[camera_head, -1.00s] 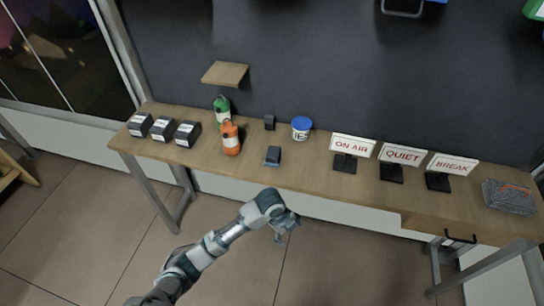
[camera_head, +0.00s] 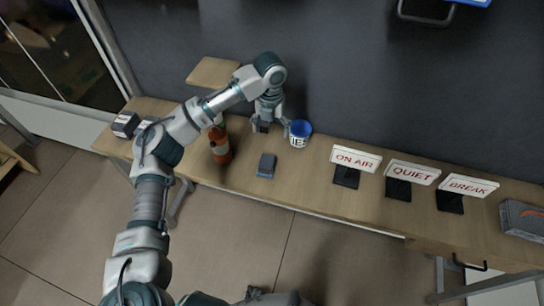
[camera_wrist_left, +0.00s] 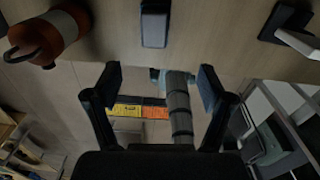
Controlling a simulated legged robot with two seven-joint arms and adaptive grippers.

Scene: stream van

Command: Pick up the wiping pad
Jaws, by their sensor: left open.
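A small dark block with a blue underside (camera_head: 267,165), which looks like the wiping pad, lies on the wooden table near its front edge. What looks like the same block (camera_wrist_left: 155,24) shows at the top middle of the left wrist view.
A small black object (camera_head: 261,127) is close to the left gripper. Three signs, including ON AIR (camera_head: 355,159), stand to the right. A wooden shelf (camera_head: 212,72) juts from the dark wall.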

